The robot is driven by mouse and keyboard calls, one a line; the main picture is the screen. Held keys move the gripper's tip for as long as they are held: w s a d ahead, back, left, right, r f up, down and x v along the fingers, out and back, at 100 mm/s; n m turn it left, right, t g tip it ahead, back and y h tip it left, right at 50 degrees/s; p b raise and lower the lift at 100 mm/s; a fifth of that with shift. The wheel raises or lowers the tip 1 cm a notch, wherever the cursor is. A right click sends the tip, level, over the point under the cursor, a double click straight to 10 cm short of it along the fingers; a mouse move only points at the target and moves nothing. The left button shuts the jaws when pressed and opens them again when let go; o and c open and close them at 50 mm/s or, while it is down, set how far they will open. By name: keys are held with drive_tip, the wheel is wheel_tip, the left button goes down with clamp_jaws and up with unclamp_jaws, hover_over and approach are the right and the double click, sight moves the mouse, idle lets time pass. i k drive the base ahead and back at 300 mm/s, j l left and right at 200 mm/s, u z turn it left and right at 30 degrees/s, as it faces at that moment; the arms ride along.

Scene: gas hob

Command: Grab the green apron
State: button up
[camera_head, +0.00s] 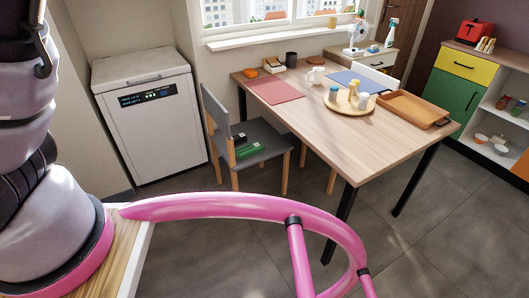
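A green, flat item (250,149) with pale markings lies on the grey seat of the chair (262,135), beside the table. It looks like folded cloth, but it is too small to tell for sure whether it is the apron. A small black item (239,139) lies just behind it on the seat. No other green cloth shows. My gripper is not in view.
The wooden table (400,145) stands right of the chair and holds a round tray, a wooden tray (413,108) and mats. A white appliance (150,110) stands at the left wall. A cabinet (455,95) stands far right. Grey floor (190,215) lies open before the chair.

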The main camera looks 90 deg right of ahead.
sight(243, 153)
drive_tip(key=j+z, duration=0.2)
drive_tip(key=z, duration=2.95)
drive_tip(key=i+j+z, duration=0.15)
drive_tip(key=i+z, duration=0.25)
drive_tip(key=i+j+z, duration=0.6)
drive_tip(key=i+z, duration=0.15)
drive_tip(key=i+j, duration=0.1)
drive_tip(key=z, duration=0.1)
drive_tip(key=k+l, duration=0.05)
